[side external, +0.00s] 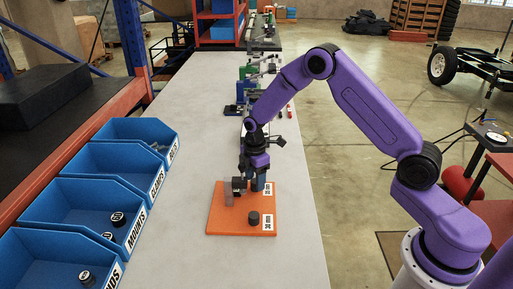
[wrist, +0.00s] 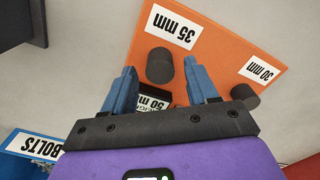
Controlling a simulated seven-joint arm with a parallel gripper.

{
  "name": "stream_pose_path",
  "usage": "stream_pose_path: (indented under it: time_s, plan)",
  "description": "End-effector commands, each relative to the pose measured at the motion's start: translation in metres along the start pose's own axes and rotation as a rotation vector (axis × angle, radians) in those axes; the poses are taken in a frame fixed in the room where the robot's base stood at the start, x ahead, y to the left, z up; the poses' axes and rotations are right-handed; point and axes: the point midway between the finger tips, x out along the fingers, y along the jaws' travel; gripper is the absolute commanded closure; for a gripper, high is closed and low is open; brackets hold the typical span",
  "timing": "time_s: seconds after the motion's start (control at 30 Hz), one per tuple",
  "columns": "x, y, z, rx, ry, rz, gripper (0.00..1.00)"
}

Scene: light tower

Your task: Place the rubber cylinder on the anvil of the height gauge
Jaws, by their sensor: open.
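Two dark cylinders stand on an orange board (side external: 222,224). One cylinder (wrist: 160,66) is near the "35 mm" label in the wrist view. The other cylinder (side external: 253,217) is near the "30 mm" label; it also shows in the wrist view (wrist: 244,95). I cannot tell their materials apart.
Blue bins (side external: 75,211) with several small parts stand along the left of the grey table (side external: 180,150). Other equipment (side external: 247,85) stands farther back on the table. The table is clear around the board.

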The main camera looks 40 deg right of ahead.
Motion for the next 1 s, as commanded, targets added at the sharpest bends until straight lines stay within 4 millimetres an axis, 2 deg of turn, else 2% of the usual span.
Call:
stream_pose_path:
  time_s: [0.17, 0.6, 0.8, 1.0]
  plan:
    - [-0.036, 0.0, 0.006, 0.001, 0.002, 0.004, 0.42]
    - [-0.126, 0.0, 0.007, 0.001, 0.001, 0.004, 0.42]
    - [-0.149, -0.001, 0.007, 0.0, 0.0, 0.0, 0.42]
    - [-0.157, -0.001, 0.007, 0.0, 0.0, -0.001, 0.42]
